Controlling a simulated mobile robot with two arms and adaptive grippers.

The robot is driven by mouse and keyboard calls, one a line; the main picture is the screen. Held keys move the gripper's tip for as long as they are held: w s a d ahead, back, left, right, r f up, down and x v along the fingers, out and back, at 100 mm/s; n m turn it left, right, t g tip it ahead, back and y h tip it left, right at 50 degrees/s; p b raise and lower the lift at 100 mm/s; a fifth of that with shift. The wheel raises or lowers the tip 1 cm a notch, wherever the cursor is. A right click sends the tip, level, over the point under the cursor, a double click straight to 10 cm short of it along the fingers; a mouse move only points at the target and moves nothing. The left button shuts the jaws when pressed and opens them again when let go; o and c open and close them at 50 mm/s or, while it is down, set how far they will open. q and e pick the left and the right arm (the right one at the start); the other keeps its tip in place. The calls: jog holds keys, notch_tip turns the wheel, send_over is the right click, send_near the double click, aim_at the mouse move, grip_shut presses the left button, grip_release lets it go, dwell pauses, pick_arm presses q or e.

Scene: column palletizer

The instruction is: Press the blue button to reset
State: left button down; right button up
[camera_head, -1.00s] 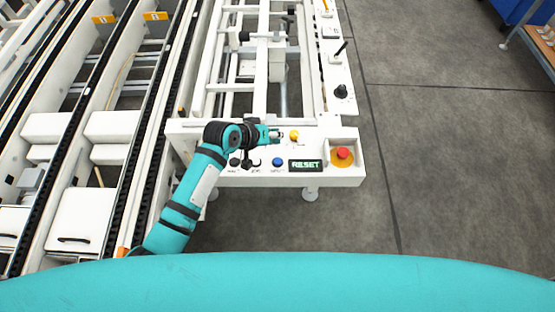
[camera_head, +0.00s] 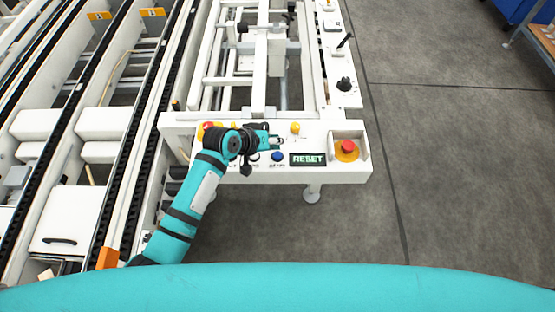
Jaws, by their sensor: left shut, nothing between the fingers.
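The blue button (camera_head: 277,156) sits on the front part of the white control panel (camera_head: 318,174), just left of a small screen (camera_head: 308,160) that reads RESET. My left gripper (camera_head: 279,143) is shut and empty. It is over the panel, just behind the blue button in the picture, and the button's top shows clear of it. I cannot tell its height above the panel. My right gripper is not in view.
A red emergency knob on a yellow base (camera_head: 346,150) sits at the panel's right end. A yellow button (camera_head: 295,128) is behind the screen. Black conveyor rails (camera_head: 133,185) run along the left. Grey floor (camera_head: 455,170) is clear on the right.

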pick_arm(q)
jog(key=shift+f, duration=0.75)
dwell(0.8)
jog(key=shift+f, duration=0.15)
jog(key=shift+f, duration=0.3)
jog(key=shift+f+b, duration=0.4)
jog(key=shift+f, duration=0.1)
dwell(0.8)
jog(key=shift+s, duration=0.1)
jog(key=shift+r+p, duration=0.95)
jog(key=shift+p, duration=0.1)
